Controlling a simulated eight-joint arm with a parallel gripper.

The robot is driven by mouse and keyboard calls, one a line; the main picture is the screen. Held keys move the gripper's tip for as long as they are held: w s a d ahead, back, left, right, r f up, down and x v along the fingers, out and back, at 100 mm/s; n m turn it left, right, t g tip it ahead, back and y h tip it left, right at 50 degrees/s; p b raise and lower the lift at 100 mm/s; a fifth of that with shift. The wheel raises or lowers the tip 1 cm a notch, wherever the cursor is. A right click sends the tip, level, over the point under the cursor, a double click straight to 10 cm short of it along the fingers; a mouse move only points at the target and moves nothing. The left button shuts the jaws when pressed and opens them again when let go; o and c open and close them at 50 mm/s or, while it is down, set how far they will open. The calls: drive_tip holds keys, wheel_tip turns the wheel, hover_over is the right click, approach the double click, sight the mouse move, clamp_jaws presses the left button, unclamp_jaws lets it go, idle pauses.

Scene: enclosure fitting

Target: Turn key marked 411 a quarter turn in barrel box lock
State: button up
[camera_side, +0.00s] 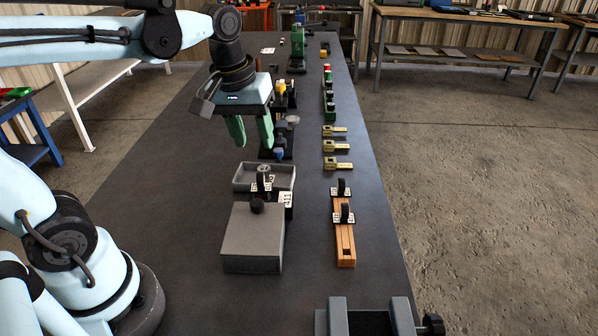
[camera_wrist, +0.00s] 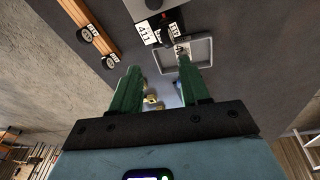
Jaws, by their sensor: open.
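A dark-bowed key (camera_side: 263,172) with white tags stands upright at that end, by the grey tray (camera_side: 243,187). Its tag number is not clear, and I cannot tell whether it sits in the barrel. My gripper (camera_side: 254,143) is open and empty, its green fingers above and beyond the tray. Both fingers show apart in the wrist view (camera_wrist: 159,68).
A wooden rack (camera_side: 345,246) right of the box holds two tagged black keys (camera_side: 342,187). Several brass pieces (camera_side: 337,163) lie behind it. A grey vise-like block (camera_side: 368,322) is at the near edge. Small fixtures (camera_side: 281,125) stand behind my gripper. Bench left of the box is clear.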

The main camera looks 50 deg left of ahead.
sight(260, 174)
drive_tip(key=f+n, duration=0.1)
drive_tip(key=f, duration=0.2)
drive_tip(key=w+f+n+g, duration=0.1)
drive_tip(key=f, duration=0.3)
drive_tip(key=a+f+n+g, duration=0.1)
drive_tip(key=f, duration=0.3)
drive_tip(key=shift+w+a, duration=0.1)
drive_tip(key=shift+w, duration=0.2)
drive_tip(key=shift+r, duration=0.1)
clamp_jaws()
idle(0.4)
